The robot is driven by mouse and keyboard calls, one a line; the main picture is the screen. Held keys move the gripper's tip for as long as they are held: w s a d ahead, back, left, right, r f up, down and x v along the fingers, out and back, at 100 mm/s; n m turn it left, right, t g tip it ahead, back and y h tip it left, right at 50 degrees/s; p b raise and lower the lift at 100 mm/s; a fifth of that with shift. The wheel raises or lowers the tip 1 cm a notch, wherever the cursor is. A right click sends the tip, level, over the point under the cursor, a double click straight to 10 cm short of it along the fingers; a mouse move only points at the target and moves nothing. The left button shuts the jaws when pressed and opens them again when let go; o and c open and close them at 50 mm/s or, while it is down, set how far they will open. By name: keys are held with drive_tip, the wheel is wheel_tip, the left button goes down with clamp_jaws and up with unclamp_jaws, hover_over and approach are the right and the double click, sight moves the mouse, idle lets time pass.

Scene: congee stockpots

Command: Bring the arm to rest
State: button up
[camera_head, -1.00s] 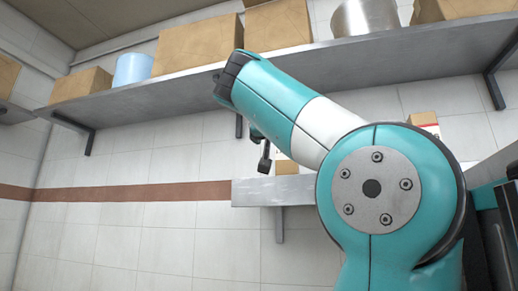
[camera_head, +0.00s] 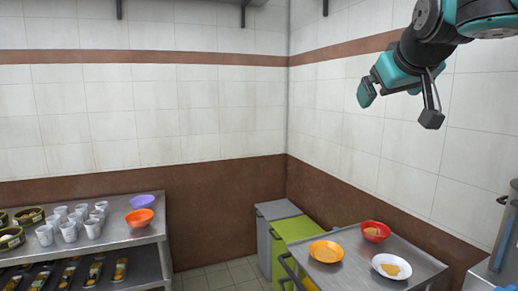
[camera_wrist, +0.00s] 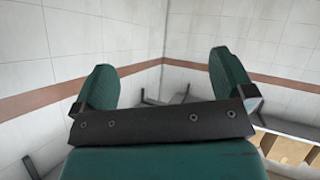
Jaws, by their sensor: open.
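My gripper (camera_head: 398,98) hangs in the air at the upper right of the head view, in front of the tiled wall. Its two fingers are apart and nothing is between them.
A steel cart (camera_head: 350,273) at lower right holds an orange bowl (camera_head: 326,251), a red bowl (camera_head: 375,231) and a white bowl (camera_head: 391,266). A steel shelf table (camera_head: 150,236) at left carries cups and bowls. Grey and green bins (camera_head: 292,229) stand in the corner. A large pot (camera_head: 508,235) is at the right edge.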

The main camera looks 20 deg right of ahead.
drive_tip(key=s+a+f+n+g+y+b, duration=0.1)
drive_tip(key=s+a+f+n+g+y, duration=0.2)
drive_tip(key=a+f, duration=0.75)
drive_tip(key=s+a+f+n+g+y+b, duration=0.1)
drive_tip(key=s+a+f+g, duration=0.3)
drive_tip(key=s+f, duration=0.5)
drive_tip(key=s+a+f+n+g+y+b, duration=0.1)
drive_tip(key=s+a+f+n+g+y, duration=0.2)
drive_tip(key=s+a+f, duration=0.5)
wheel_tip(320, 180, down, 3)
drive_tip(key=shift+s+a+f+n+g+y+b, duration=0.1)
drive_tip(key=shift+s+a+n+g+y+b, duration=0.25)
drive_tip(key=shift+g+y, duration=0.2)
